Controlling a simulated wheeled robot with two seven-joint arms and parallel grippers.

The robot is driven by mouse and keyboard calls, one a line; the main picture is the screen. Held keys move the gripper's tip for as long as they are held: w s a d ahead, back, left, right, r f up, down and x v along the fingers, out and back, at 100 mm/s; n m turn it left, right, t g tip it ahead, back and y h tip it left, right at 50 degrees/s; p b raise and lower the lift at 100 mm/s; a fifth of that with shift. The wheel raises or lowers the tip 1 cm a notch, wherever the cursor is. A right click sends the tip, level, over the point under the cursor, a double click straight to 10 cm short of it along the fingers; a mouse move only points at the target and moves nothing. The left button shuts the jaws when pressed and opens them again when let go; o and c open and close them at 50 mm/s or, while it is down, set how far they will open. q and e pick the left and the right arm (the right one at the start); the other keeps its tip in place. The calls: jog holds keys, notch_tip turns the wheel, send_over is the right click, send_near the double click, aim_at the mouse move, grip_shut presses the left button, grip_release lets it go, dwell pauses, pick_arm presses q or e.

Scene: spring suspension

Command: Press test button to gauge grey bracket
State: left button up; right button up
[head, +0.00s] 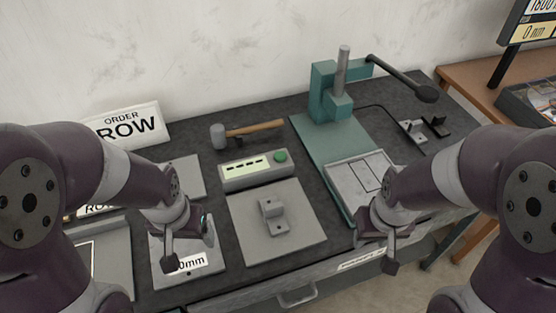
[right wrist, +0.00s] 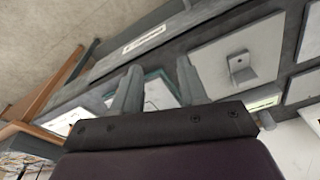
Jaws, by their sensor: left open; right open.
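The grey bracket (head: 272,216) sits near the middle of a light grey square plate (head: 300,240) on the bench; it also shows in the right wrist view (right wrist: 241,68). Behind the plate is a grey gauge box (head: 237,177) with a display strip and a green test button (head: 280,156) at its right end. My left gripper (head: 188,240) is open and empty, left of the plate. My right gripper (head: 392,250) is open and empty, right of the plate near the bench's front edge; its fingers (right wrist: 158,88) show in the right wrist view.
A hammer (head: 253,129) lies behind the gauge box. A green press (head: 331,108) with a long lever stands at the back right. Small brackets (head: 412,130) lie right of it. An order sign (head: 128,124) stands at the back left. A labelled plate (head: 190,263) lies by my left gripper.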

dwell(0.4)
grip_shut()
dwell(1.6)
